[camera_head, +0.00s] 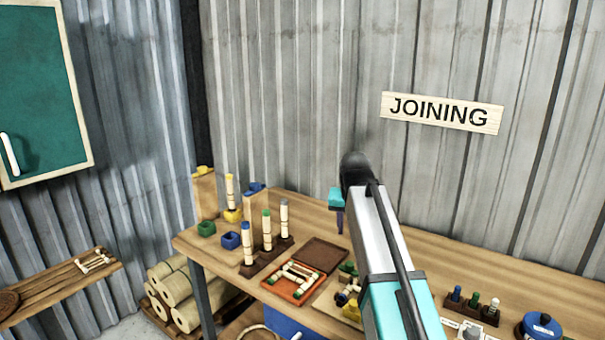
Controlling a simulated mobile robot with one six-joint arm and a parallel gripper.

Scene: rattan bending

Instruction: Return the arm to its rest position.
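My arm (383,240) reaches up from the lower right, over the wooden workbench (440,265). My gripper (340,222) hangs at its far end, above the back part of the bench. Only a teal piece and a thin dark finger-like part show to the left of the arm; the arm hides the rest. I cannot tell whether it is open or shut, and I see nothing held in it.
A rack of upright pale sticks (267,235) with coloured tips stands on the bench's left. An orange tray (293,281) holds pale pieces. Small bottles (475,304) and a blue round container (541,328) are at right. A corrugated wall stands behind.

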